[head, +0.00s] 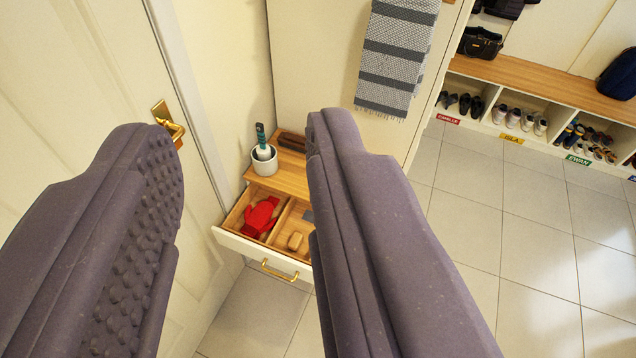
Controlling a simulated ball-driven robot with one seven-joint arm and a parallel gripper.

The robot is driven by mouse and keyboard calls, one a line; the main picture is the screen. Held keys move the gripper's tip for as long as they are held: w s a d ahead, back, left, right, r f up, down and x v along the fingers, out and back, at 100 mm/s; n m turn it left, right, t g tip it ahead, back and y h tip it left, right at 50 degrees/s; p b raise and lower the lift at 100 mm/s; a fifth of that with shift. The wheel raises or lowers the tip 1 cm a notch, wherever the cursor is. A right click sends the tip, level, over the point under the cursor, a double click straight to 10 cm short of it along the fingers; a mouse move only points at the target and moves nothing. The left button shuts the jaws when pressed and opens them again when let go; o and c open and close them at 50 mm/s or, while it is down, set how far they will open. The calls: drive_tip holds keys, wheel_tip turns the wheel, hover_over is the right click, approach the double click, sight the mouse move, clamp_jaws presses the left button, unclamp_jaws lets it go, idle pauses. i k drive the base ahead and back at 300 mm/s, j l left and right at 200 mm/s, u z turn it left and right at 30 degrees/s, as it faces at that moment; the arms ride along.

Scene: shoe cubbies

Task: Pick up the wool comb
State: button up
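My gripper (240,128) is open and empty, its two purple padded fingers wide apart in the foreground. Beyond and below it stands a small cabinet with an open drawer (231,240). In the drawer are a red knitted item (260,216), a small tan block-like item (295,241) and a partly hidden grey item (308,216). On the wooden top, a white cup (264,163) holds a teal-handled item (261,136), and a dark brown item (292,142) lies behind it. I cannot tell which of these is the wool comb. The right finger hides part of the drawer and top.
A white door with a brass handle (168,122) is at left. A striped towel (394,55) hangs on a tall white panel. Shoe cubbies (540,78) with a wooden bench top stand at the back right. The tiled floor (480,225) at right is clear.

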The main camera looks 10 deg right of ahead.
sight(293, 244)
drive_tip(key=i+z, duration=0.25)
drive_tip(key=i, duration=0.75)
drive_tip(key=i+j, duration=0.2)
drive_tip(key=i+j+z, duration=0.1)
drive_tip(key=j, duration=0.3)
drive_tip(key=i+j, duration=0.25)
drive_tip(key=i+j+z, duration=0.1)
drive_tip(key=j, duration=0.3)
drive_tip(key=i, duration=0.05)
